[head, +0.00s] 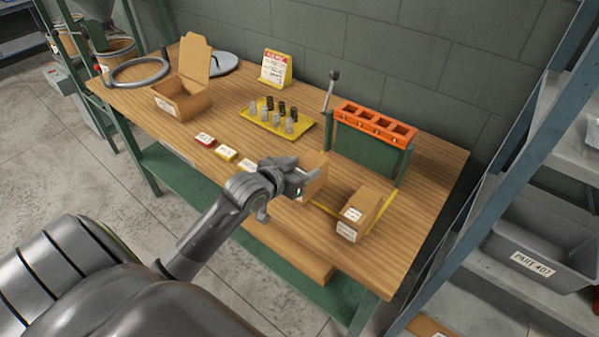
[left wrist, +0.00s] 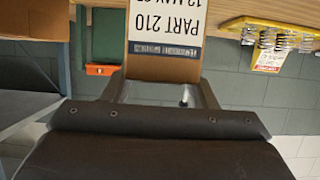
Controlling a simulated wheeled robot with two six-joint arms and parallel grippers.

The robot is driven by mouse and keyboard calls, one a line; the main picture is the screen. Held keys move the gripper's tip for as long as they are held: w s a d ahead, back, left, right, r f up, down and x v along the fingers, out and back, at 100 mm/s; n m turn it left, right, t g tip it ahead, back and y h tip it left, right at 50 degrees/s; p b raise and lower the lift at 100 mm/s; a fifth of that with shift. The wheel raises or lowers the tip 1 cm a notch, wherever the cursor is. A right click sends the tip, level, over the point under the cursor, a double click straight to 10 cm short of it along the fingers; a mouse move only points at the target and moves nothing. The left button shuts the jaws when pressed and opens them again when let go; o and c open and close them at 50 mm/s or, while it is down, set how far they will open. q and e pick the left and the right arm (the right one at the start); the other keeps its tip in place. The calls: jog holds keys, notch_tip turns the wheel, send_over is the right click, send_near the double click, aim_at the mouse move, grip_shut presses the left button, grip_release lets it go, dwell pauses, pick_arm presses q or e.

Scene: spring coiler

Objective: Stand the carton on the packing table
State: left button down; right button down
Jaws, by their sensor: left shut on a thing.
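My left gripper (head: 296,180) is shut on a small brown carton (head: 315,177) over the front middle of the packing table (head: 225,110). In the left wrist view the carton (left wrist: 165,60) sits between the fingers, and its white label reads PART 210, upside down in the picture. In the head view my gripper hides part of the carton, and I cannot tell whether its base touches the table. A second brown carton (head: 372,205) with white labels stands on the table to the right. My right gripper is not in view.
A yellow tray (head: 252,116) of springs and an orange-topped green rack (head: 374,124) stand behind. Small coloured labels (head: 225,153) lie near the front edge. Shelving borders the right.

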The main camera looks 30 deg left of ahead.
pick_arm(q)
jog(key=shift+f, duration=1.25)
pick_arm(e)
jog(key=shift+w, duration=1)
pick_arm(q)
jog(key=shift+f, duration=0.2)
jog(key=c, duration=0.6)
grip_release()
jog(key=shift+s, duration=0.1)
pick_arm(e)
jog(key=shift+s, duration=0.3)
